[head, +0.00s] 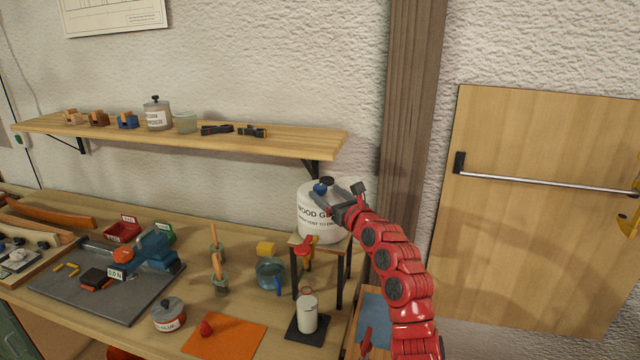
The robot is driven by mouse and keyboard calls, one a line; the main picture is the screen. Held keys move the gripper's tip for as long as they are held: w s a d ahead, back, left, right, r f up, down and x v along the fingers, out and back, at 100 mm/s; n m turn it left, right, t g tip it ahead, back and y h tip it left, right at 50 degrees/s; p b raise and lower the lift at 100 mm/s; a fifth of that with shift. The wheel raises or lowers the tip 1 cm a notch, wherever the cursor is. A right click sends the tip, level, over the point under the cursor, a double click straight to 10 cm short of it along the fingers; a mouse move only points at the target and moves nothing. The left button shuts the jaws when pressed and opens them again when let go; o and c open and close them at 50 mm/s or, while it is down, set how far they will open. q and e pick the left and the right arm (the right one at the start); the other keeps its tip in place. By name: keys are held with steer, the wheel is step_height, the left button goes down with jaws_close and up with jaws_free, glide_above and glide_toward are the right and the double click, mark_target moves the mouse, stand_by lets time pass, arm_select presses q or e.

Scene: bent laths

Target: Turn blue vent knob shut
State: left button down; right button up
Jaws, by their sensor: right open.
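The blue vent knob (320,188) sits on top of the white wood glue drum (313,222), near its front left rim. A dark cap shows just behind the knob. The drum stands upright on a small raised stand (341,246) with dark legs. My right gripper (336,205), on the red arm, is open at the drum's upper right, with its dark fingers pointing left close to the knob. I cannot tell whether a finger touches the knob. The gripper hides part of the drum's top and label. My left gripper is not in view.
A wall shelf (190,135) ends just above the drum. A wooden post (407,100) rises behind my arm.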

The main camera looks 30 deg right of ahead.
mark_target(323, 192)
steer(key=shift+w+p, duration=0.35)
steer(key=shift+w, duration=1.7)
steer(key=shift+d, duration=0.1)
jaws_close()
